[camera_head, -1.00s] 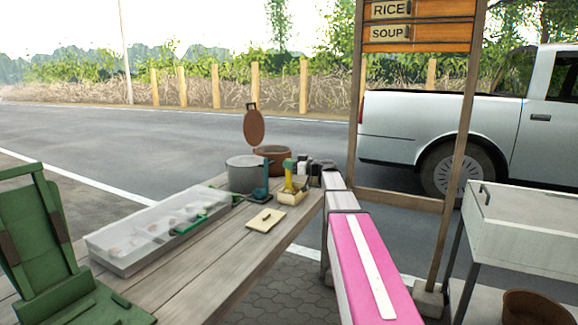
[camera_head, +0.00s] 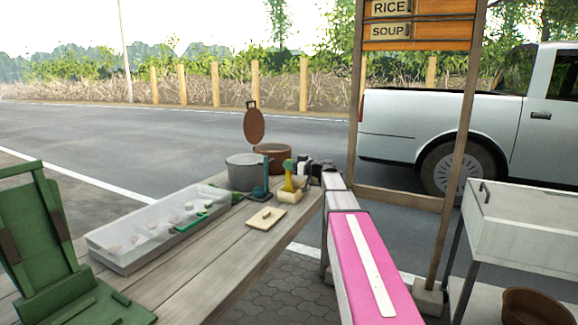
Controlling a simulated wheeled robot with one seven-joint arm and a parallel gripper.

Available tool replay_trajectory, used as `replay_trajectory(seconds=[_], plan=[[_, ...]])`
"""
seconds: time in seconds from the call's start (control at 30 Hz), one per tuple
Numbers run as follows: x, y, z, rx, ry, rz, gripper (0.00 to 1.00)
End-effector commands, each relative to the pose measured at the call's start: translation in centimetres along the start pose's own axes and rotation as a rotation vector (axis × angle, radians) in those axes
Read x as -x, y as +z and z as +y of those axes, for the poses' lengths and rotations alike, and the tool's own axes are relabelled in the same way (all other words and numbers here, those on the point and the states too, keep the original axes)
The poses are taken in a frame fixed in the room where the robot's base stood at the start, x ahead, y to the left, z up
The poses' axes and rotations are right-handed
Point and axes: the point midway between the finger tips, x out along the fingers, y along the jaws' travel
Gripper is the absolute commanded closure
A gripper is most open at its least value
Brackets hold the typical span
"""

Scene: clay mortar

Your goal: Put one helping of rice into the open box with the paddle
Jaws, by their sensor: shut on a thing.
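My gripper (camera_head: 304,173) is small and dark at the far end of my arm, over the back right of the table. It is shut, apparently on a yellow thing (camera_head: 288,178) that may be the paddle; its grip is too small to see clearly. The yellow thing is upright at a small pale box (camera_head: 290,197), whose inside I cannot make out. Behind it stands a brown pot (camera_head: 283,153) with its round lid (camera_head: 254,127) raised, perhaps the rice pot. No rice can be made out.
A grey pot (camera_head: 243,174) and a teal upright utensil (camera_head: 265,178) stand left of my gripper. A clear compartment tray (camera_head: 120,262) with a green utensil (camera_head: 190,223) lies along the table (camera_head: 215,270). A cream board (camera_head: 266,218) lies in front. A signpost frame (camera_head: 463,150) rises at right.

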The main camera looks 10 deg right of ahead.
Motion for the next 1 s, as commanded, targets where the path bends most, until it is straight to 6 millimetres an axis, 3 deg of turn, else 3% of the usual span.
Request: replay_trajectory(seconds=[0.83, 1.0], plan=[[-0.01, 0.3, 0.0, 0.0, 0.0, -0.003, 1.0], [-0.02, -0.48, 0.01, 0.002, 0.0, -0.003, 1.0]])
